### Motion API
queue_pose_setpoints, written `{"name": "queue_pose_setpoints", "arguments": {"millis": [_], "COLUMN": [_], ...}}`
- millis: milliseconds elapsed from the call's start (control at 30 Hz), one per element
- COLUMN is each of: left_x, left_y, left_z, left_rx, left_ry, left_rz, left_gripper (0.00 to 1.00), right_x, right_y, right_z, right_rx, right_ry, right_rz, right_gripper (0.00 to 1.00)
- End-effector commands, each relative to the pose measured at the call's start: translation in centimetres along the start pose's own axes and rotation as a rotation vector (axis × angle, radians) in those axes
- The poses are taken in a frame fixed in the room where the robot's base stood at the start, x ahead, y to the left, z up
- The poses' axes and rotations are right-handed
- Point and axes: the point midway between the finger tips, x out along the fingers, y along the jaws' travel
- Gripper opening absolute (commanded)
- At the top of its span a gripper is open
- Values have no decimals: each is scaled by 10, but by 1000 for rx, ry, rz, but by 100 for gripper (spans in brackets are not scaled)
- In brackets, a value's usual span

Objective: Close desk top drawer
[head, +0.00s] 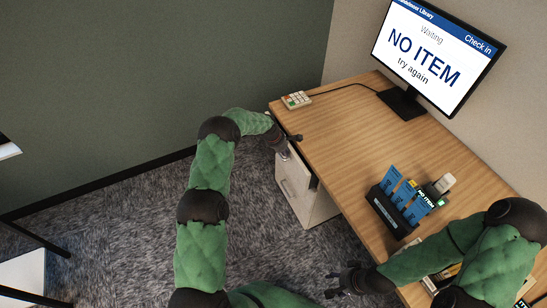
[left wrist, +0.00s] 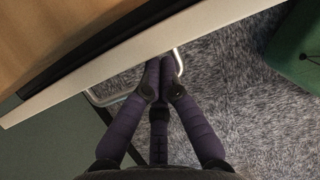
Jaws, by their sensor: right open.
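The desk's top drawer (head: 294,172) has a pale front and stands a little out from under the wooden desk top (head: 345,130). In the left wrist view its front's top edge (left wrist: 150,50) runs diagonally, with a dark gap beside the wood. My left gripper (head: 284,149) is at the drawer front. Its purple fingers (left wrist: 158,78) converge at the metal drawer handle (left wrist: 180,64) and hide the handle's middle. I cannot tell whether they grip it. My right gripper (head: 345,280) is open and empty, low beside the desk's near end.
A monitor (head: 437,55) reading "NO ITEM" stands at the back of the desk. A small keypad (head: 297,100) sits at the far left corner. A dark holder with blue cards (head: 399,207) stands nearer the right arm. Carpet (head: 130,215) is open left of the drawers.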

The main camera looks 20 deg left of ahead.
Motion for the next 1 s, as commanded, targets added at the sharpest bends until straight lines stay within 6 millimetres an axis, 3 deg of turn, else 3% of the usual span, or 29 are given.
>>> {"name": "queue_pose_setpoints", "arguments": {"millis": [200,667,867,1000], "left_x": [8,4,-9,-44], "left_y": [0,2,2,-2], "left_z": [18,11,-19,-18], "left_rx": [2,0,-2,2], "left_ry": [3,2,3,0], "left_rz": [3,2,3,8], "left_gripper": [0,0,0,0], "right_x": [5,3,-5,-16], "right_y": [4,3,10,9], "right_z": [-4,-2,4,7], "right_rx": [3,2,-4,-5], "right_ry": [-2,-2,-3,-2], "right_rz": [-2,-1,-1,-3], "right_gripper": [49,49,49,49]}}
